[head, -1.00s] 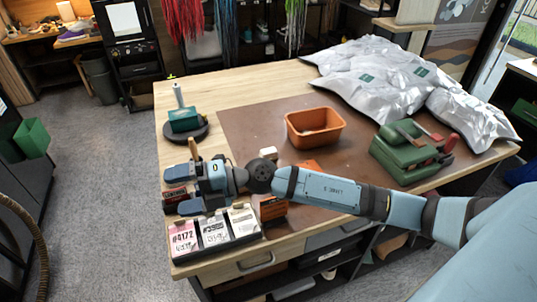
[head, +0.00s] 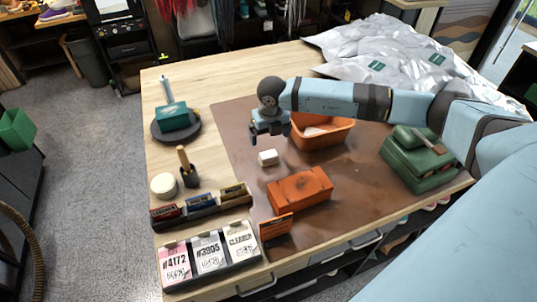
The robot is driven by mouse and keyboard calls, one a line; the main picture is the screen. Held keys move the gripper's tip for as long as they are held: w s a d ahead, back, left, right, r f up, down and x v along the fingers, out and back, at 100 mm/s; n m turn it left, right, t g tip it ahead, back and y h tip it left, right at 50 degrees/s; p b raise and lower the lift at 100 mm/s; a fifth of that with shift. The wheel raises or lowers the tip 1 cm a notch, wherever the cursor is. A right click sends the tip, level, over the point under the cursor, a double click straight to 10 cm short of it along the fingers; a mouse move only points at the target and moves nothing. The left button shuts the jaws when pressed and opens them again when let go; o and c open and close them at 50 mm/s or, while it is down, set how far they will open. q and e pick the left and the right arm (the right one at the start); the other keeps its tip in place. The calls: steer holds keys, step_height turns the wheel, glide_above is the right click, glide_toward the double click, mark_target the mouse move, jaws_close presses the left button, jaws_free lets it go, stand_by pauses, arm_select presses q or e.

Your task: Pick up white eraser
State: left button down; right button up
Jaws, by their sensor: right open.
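The white eraser (head: 268,158) is a small pale block lying on the brown mat (head: 232,130), in front of the orange bin. My right gripper (head: 271,132) points down just behind and above the eraser in the picture. Its jaws are open and empty, and it looks apart from the eraser. My left gripper is not in view.
An orange bin (head: 322,140) stands beside my right gripper, partly hidden by my arm. An orange box (head: 300,188) lies in front of the eraser. A green case (head: 418,165) is at right. Tags (head: 208,252), tins (head: 200,203) and a brush holder (head: 188,175) stand at left.

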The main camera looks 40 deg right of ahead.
mark_target(269, 154)
steer(key=f, duration=0.4)
steer(key=shift+w+f+p, duration=0.25)
steer(key=shift+f+p, duration=0.05)
steer(key=shift+f, duration=0.05)
steer(key=shift+d+f, duration=0.1)
steer(key=shift+f, duration=0.1)
step_height(269, 154, down, 4)
steer(key=shift+f+p, duration=0.25)
steer(key=shift+p, duration=0.65)
steer(key=shift+w+f, duration=0.1)
steer(key=shift+f, duration=0.1)
steer(key=c, duration=1.1)
steer(key=shift+r+b, duration=1.85)
steer(key=shift+r, duration=8.2)
